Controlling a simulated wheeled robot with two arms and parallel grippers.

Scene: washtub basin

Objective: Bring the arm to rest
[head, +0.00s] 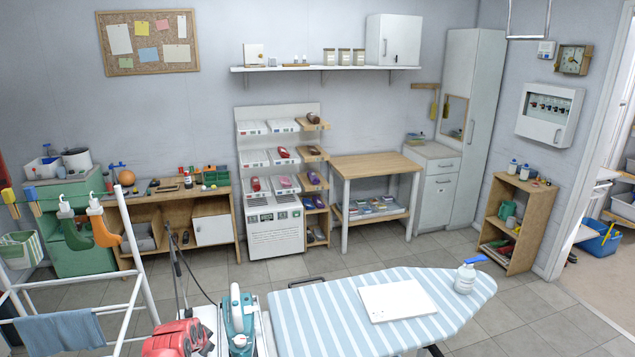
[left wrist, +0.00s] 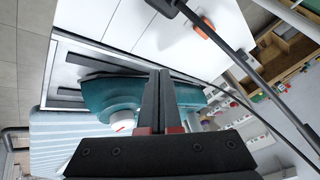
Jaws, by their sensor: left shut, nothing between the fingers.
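My left gripper (left wrist: 160,78) shows in the left wrist view with its two dark fingers closed together and nothing held between them. Behind the fingers is the teal iron (left wrist: 110,97), partly hidden by them. I cannot tell the exact gap between them. In the head view the teal and white iron (head: 235,318) stands at the left end of the ironing board. I cannot clearly make out my left gripper in the head view. My right gripper is in neither view.
A dark cord (left wrist: 262,72) runs close to the iron. A white drying rack (head: 140,262) stands at left. Tiled floor is free behind the board.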

